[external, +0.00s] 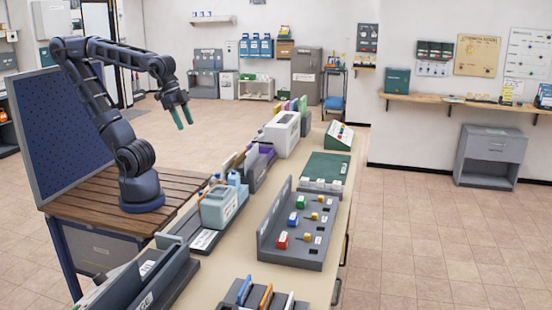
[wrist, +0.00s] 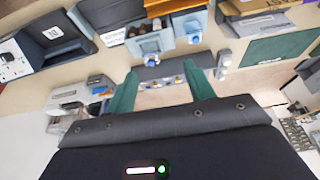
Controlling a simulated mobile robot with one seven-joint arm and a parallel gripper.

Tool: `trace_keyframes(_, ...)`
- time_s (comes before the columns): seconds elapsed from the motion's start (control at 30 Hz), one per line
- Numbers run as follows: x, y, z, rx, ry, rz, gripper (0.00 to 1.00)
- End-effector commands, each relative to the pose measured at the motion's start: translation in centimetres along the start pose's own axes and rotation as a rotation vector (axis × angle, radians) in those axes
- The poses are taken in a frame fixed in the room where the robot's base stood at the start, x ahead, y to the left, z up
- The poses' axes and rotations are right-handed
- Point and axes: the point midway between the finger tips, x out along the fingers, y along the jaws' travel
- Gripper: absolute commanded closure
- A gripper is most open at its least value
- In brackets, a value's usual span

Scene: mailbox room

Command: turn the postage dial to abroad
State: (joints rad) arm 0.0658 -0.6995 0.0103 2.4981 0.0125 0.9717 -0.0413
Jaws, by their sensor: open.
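My gripper (external: 183,115) is raised in the air left of the counter, pointing down, with its two green fingers apart and nothing between them. The open fingers also show in the wrist view (wrist: 162,88). A white panel with a dark round knob (wrist: 9,62) is cut off by the left edge of the wrist view; it may be the postage dial, but its markings are too small to read. In the external view I cannot make out the dial for certain. My gripper is well apart from everything on the counter.
The long counter (external: 225,265) holds a grey panel with coloured blocks (external: 292,235), a pale blue container (external: 219,207), a white machine (external: 282,133), a green mat (external: 322,166) and a green sloped box (external: 338,136). Open tiled floor lies around it.

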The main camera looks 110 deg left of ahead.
Motion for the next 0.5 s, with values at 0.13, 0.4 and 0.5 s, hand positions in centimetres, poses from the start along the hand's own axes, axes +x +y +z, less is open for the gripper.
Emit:
trace_keyframes(0.13, 0.3, 2.6, -3.1, 0.04, -0.056, 0.023, 0.47)
trace_keyframes(0.4, 1.4, 8.8, -8.1, 0.105, -0.149, 0.034, 0.47)
trace_keyframes(0.5, 2.1, 11.6, -9.6, 0.129, -0.183, 0.03, 0.47)
